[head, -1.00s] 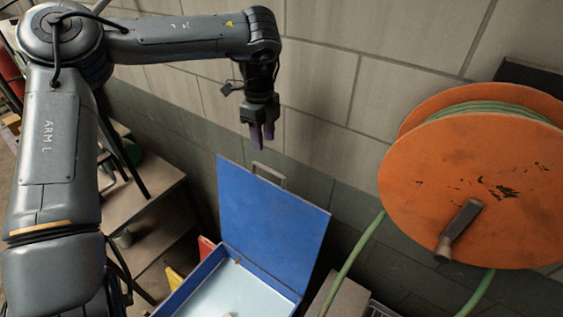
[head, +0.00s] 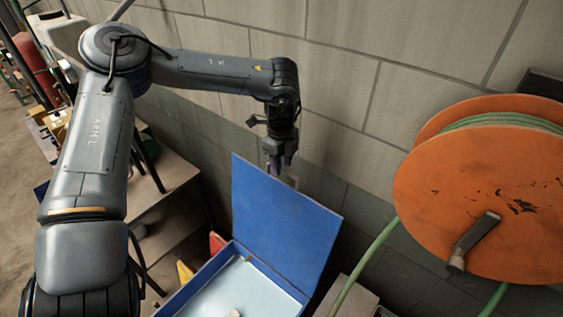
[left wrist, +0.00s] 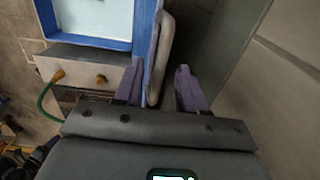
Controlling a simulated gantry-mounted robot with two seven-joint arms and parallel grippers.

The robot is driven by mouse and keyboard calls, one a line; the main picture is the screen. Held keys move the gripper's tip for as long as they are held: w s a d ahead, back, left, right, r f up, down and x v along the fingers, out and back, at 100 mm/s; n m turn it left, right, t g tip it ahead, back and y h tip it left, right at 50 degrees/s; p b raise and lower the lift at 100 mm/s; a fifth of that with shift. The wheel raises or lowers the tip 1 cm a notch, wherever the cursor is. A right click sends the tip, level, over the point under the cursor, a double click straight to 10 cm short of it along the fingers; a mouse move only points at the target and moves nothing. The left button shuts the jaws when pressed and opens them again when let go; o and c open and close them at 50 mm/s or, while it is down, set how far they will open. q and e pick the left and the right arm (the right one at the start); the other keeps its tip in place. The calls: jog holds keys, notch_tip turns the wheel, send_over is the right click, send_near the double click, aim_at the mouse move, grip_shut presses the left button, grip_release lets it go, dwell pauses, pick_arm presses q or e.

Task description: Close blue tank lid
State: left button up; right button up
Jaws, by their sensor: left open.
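The blue tank lid (head: 283,222) stands raised, hinged open at the back of the blue tank (head: 190,291). The tank has a pale inside with a small light object in it. My left gripper (head: 281,170) is at the lid's top edge by the handle, partly behind the lid. In the left wrist view my left gripper (left wrist: 157,90) is open. The lid (left wrist: 153,50), seen edge-on, and its pale handle (left wrist: 163,58) lie between the two purple fingers. I cannot tell whether the fingers touch them. My right gripper is not in view.
An orange hose reel (head: 480,190) with a green hose (head: 360,268) hangs on the right. A block wall (head: 330,80) stands close behind the lid. A brown bench (head: 165,180) is at the left.

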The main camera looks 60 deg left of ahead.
pick_arm(q)
jog(key=shift+f, duration=0.25)
grip_shut()
jog(key=shift+r, duration=0.1)
dwell(0.3)
